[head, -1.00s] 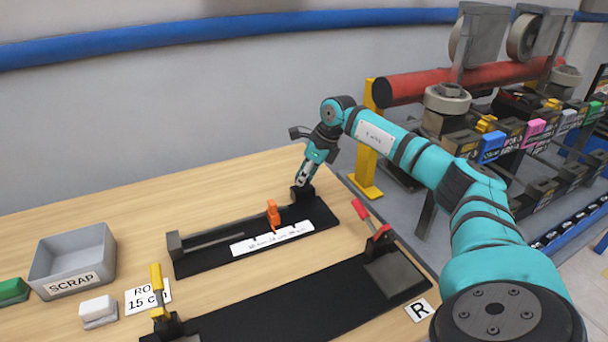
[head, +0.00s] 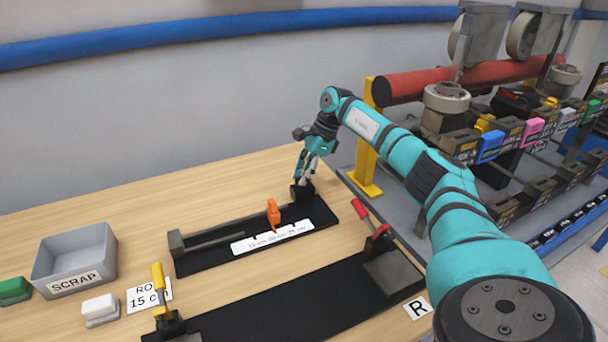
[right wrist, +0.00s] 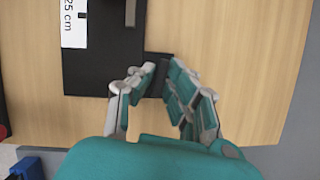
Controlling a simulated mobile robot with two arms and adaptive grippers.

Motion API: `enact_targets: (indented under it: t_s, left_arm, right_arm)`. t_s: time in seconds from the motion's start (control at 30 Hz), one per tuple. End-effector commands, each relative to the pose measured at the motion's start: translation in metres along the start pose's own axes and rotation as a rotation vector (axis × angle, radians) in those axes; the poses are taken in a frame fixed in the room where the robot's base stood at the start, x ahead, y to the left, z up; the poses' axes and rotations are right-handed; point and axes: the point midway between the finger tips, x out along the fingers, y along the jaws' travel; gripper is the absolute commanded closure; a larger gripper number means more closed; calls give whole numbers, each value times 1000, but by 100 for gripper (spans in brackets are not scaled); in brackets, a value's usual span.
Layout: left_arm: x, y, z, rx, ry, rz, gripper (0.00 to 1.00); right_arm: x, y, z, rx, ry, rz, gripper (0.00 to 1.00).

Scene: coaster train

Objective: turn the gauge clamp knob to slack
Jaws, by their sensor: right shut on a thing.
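The gauge (head: 205,262) is a long black base on the wooden table, with a white scale strip (head: 272,237) and an orange upright piece (head: 273,212). At its far right end is the small dark clamp knob (head: 302,193). My right gripper (head: 304,184) comes down over this end, shut on the knob. In the right wrist view the fingers (right wrist: 160,88) straddle the dark block (right wrist: 158,61) at the base's end; they hide much of the knob, so its turn angle cannot be read. My left gripper is not in view.
A black fixture (head: 290,300) with a red-handled clamp (head: 372,218) and a yellow-handled clamp (head: 158,290) lies in front. A grey SCRAP bin (head: 72,262) and a white block (head: 98,308) stand left. A yellow post (head: 368,150) rises past the table's right edge. The table behind the gauge is clear.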

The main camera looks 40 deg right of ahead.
Motion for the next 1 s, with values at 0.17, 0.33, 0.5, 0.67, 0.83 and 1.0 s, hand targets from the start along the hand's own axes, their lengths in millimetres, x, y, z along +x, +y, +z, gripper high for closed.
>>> enact_targets:
  t_s: [0.17, 0.33, 0.5, 0.67, 0.83, 1.0]
  left_arm:
    - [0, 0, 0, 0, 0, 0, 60]
    - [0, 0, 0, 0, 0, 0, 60]
    - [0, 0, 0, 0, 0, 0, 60]
    - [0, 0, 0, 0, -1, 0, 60]
    - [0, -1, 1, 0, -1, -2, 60]
    - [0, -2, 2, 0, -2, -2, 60]
  right_arm:
    - [1, 0, -1, -8, 4, 5, 100]
    - [1, 0, -1, -7, 4, 5, 100]
    - [1, 0, -1, -6, 4, 5, 79]
    - [1, 0, -1, -6, 3, 4, 65]
    - [0, 0, -1, -6, 2, 3, 65]
    - [-11, -1, -1, -6, 1, 1, 65]
